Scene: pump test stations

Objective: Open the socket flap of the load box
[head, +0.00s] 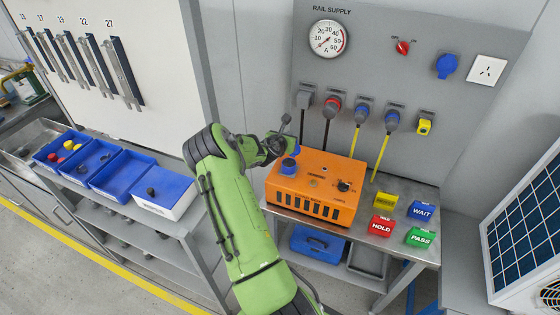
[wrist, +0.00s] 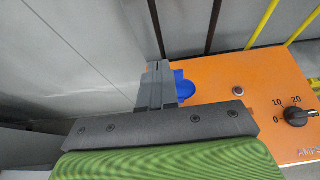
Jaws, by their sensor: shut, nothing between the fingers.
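The orange load box (head: 315,183) stands on the metal bench below the rail supply panel. A blue socket part (head: 289,167) sits at the left of its top. More blue shows just behind, at my gripper (head: 284,145); whether this is the flap, and how far it is open, I cannot tell. In the wrist view the shut, empty fingers (wrist: 154,82) are over the load box's left edge, close beside a rounded blue part (wrist: 184,85). They hide some of it, and contact is unclear.
A black knob (wrist: 296,116) is at the right of the box top. Yellow and dark cables hang from the panel (head: 440,110) behind. Yellow, HOLD (head: 382,226), WAIT (head: 421,211) and PASS (head: 420,238) blocks lie right. Blue bins (head: 122,175) stand left.

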